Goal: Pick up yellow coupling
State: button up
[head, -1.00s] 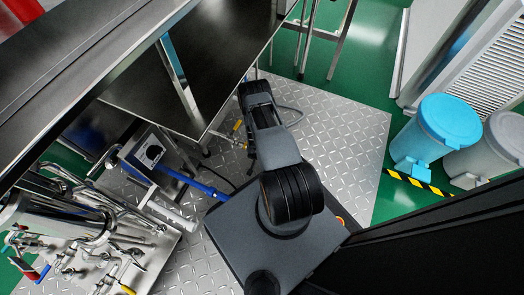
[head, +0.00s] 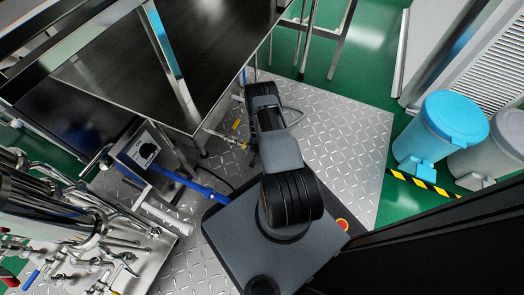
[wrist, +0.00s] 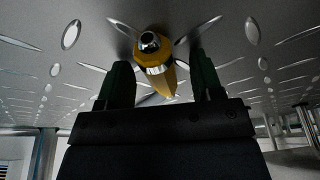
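The yellow coupling (wrist: 153,52), with a round metal end facing the camera, shows in the wrist view against the tread-plate floor. It lies between the two dark green fingers of my gripper (wrist: 160,72). The fingers stand apart, with a visible gap on each side of the coupling. In the head view, small yellow pieces (head: 236,125) show on the floor plate left of my wrist; I cannot tell which is the coupling. My fingertips are hidden there.
A dark-topped steel table (head: 125,75) stands close to the left of my arm. A blue pipe (head: 190,182) and a control box (head: 140,151) are at lower left. A blue bin (head: 440,130) stands at right. Tread plate (head: 345,140) is bare right of my arm.

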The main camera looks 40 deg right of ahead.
grip_shut()
dwell(0.3)
